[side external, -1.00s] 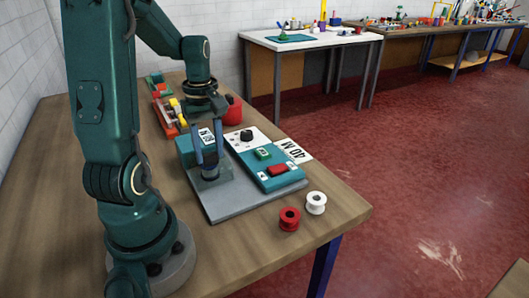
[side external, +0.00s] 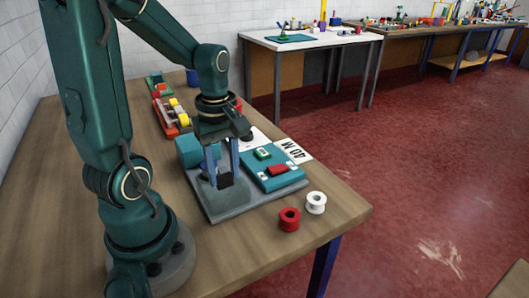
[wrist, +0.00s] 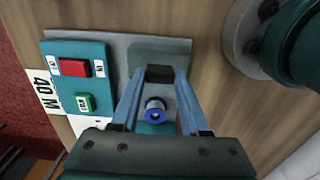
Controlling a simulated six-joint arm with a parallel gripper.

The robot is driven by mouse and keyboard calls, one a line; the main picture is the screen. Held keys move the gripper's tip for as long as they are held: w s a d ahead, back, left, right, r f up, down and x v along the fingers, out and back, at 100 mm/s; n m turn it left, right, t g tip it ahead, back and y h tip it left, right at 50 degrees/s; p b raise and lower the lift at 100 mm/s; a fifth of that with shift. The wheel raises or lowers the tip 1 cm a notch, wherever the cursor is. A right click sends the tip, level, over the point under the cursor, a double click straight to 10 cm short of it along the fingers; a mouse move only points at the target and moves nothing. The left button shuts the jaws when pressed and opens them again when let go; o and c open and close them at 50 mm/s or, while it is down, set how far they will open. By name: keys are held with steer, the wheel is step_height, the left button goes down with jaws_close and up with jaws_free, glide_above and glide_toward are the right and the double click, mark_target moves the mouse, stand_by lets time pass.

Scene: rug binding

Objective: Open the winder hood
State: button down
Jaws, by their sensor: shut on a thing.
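The winder stands on a grey baseplate (side external: 207,208). At its left end is a rounded teal part (side external: 188,151). My gripper (side external: 224,180) points down over the plate, its blue fingers shut on a black handle (wrist: 160,73). In the wrist view the handle lies at the edge of a grey-teal panel, which looks like the winder hood (wrist: 160,52). A blue-rimmed spool or hub with a pale centre (wrist: 155,111) shows between the fingers, uncovered from above. How far the hood is turned is hard to tell; the fingers hide part of it.
A teal control box (side external: 272,171) with red and green buttons stands beside my gripper on the plate. A "40 M" card (side external: 293,151) lies behind it. A red spool (side external: 289,219) and a white spool (side external: 316,203) stand near the table's front edge.

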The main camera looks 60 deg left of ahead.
steer(key=shift+w+d, duration=0.1)
steer(key=shift+d, duration=0.05)
steer(key=shift+c, duration=2)
jaws_free()
steer(key=shift+r, duration=2.6)
